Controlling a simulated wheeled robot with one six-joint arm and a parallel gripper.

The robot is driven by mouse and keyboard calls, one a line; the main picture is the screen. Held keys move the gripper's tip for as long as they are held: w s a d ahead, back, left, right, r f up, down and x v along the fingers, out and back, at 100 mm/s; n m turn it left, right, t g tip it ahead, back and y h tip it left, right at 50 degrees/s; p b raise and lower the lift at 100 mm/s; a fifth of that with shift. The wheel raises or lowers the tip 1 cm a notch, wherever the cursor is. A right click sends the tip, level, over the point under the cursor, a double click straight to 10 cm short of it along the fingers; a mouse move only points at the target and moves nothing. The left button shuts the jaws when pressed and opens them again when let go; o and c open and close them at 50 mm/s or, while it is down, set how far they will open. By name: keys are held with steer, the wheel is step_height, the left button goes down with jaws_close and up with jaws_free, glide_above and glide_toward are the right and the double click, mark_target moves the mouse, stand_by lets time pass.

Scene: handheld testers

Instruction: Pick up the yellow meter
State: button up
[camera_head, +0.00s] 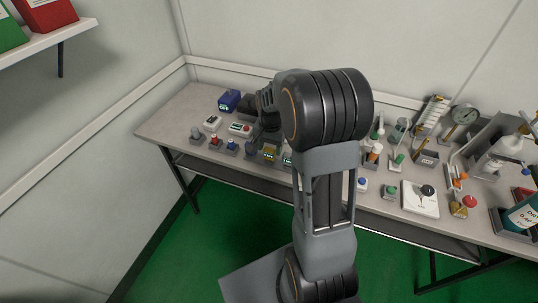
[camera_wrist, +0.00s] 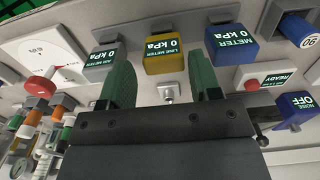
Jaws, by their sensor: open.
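The yellow meter (camera_wrist: 164,50) is a small boxy device with a dark "0 kPa" display, upside down in the wrist view. In the head view it is a small yellow block (camera_head: 270,153) near the table's front edge, beside my arm. My gripper (camera_wrist: 161,66) is open, with one green finger towards each side of the yellow meter. The meter appears just beyond the fingertips, and I see no grip on it. The exact gap is unclear. In the head view my arm hides most of the gripper.
A grey meter (camera_wrist: 102,62) and a blue meter (camera_wrist: 231,44) flank the yellow one closely. A small metal toggle (camera_wrist: 168,93) shows between the fingers. A red button box (camera_wrist: 262,79) is at the right. The grey table (camera_head: 165,128) is crowded with instruments.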

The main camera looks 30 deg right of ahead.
mark_target(270, 155)
steer(key=shift+w+f, duration=0.15)
steer(key=shift+f, duration=1.2)
steer(key=shift+w+f, duration=0.1)
steer(key=shift+f, duration=1.25)
steer(key=c, duration=0.7)
